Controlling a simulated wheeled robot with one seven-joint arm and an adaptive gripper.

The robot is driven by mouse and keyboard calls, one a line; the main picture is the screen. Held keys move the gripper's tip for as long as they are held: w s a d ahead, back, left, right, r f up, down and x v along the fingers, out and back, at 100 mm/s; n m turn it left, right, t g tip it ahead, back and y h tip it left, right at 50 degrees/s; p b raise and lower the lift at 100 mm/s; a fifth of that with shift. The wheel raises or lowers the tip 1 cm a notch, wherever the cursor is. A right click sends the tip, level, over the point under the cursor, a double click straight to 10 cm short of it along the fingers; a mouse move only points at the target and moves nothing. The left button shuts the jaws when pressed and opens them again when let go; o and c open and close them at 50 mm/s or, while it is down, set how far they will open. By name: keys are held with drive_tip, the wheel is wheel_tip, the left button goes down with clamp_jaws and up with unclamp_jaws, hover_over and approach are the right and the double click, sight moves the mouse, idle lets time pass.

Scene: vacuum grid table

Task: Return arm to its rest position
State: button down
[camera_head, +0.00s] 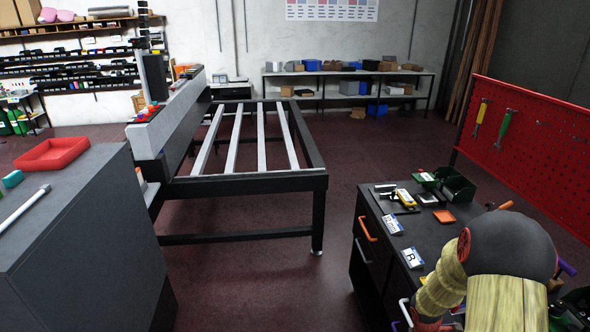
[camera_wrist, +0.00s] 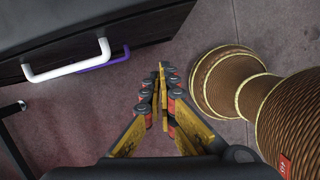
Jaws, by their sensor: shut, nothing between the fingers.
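My gripper (camera_wrist: 160,78) shows in the wrist view with its yellow and black fingers together at the tips and nothing between them. It hangs over the reddish floor (camera_wrist: 190,45), beside a dark cabinet front (camera_wrist: 130,18). In the head view my arm (camera_head: 505,270) is bent at the lower right, in front of the dark workbench (camera_head: 370,235). The gripper itself cannot be made out in the head view. My arm hides part of the bench's right side.
A white drawer handle (camera_wrist: 65,68) sticks out left of my gripper. The bench top carries green bins (camera_head: 455,185) and an orange tray (camera_head: 444,216). A red pegboard (camera_head: 535,130) stands behind. A grey counter (camera_head: 75,215) is at left; open floor (camera_head: 260,270) lies between.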

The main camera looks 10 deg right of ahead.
drive_tip(key=s+a+r+m+t+y+b, duration=0.1)
drive_tip(key=s+a+r+m, duration=0.3)
drive_tip(key=a+r, duration=0.5)
drive_tip(key=s+a+r+m+t+y+b, duration=0.1)
drive_tip(key=a+r+m, duration=0.5)
drive_tip(key=r, duration=0.7)
drive_tip(key=s+a+r+m+t+b, duration=0.3)
drive_tip(key=s+a+r, duration=0.4)
drive_tip(key=a+r, duration=0.4)
drive_tip(key=m+t, duration=0.1)
drive_tip(key=m, duration=0.1)
drive_tip(key=shift+s+a+m+y, duration=0.3)
drive_tip(key=shift+s+a+y, duration=0.05)
drive_tip(key=shift+y, duration=0.05)
drive_tip(key=shift+r, duration=0.1)
